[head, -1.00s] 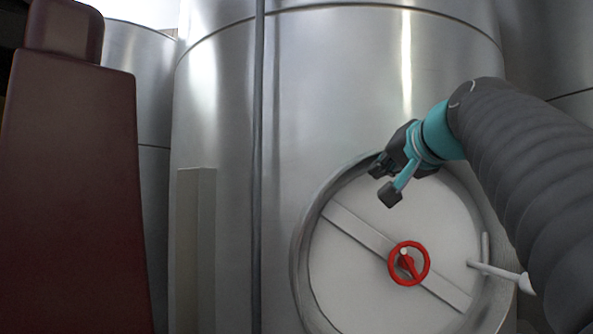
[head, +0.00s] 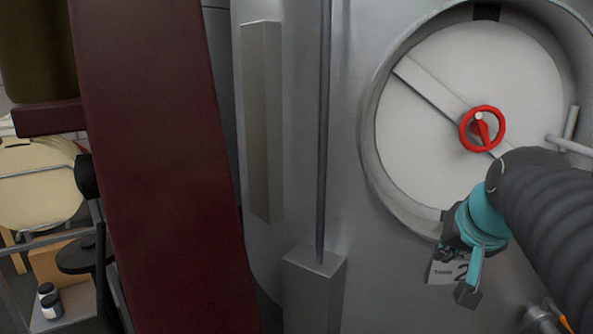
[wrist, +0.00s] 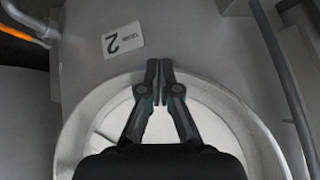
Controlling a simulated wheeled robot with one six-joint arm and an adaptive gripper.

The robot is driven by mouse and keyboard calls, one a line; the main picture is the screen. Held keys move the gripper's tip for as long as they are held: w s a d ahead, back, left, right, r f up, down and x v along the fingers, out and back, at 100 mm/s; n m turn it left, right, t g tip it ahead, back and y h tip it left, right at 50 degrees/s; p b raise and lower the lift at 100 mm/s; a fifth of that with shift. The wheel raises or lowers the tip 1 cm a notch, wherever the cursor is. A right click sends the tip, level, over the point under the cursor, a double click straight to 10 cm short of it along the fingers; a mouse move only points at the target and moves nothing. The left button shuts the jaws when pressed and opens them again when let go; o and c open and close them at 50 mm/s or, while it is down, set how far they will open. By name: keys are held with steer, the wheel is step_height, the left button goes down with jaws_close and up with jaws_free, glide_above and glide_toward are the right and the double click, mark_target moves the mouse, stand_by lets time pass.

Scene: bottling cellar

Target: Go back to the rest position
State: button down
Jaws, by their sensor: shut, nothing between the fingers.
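My gripper (head: 458,275) is shut and empty at the lower right of the head view, in front of the steel tank (head: 300,160) and just below its round hatch (head: 420,130). In the wrist view the gripper (wrist: 159,66) shows with its fingertips together, over the rim of the hatch (wrist: 85,125). The hatch has a pale door with a diagonal bar and a red handwheel (head: 482,129). My grey sleeved arm comes in from the right and covers the hatch's lower right edge.
A label with a 2 (wrist: 123,40) is on the tank, partly behind my gripper in the head view. A dark red upright body (head: 160,160) fills the left. A thin vertical pipe (head: 325,130) meets a grey box (head: 313,290).

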steer(key=s+a+f+n+g+p, duration=0.1)
steer(key=s+a+f+n, duration=0.3)
steer(key=s+a+f, duration=0.4)
steer(key=shift+s+a+f+n+g+y+p, duration=0.35)
steer(key=shift+s+f+g, duration=0.15)
steer(key=shift+s+f, duration=1.45)
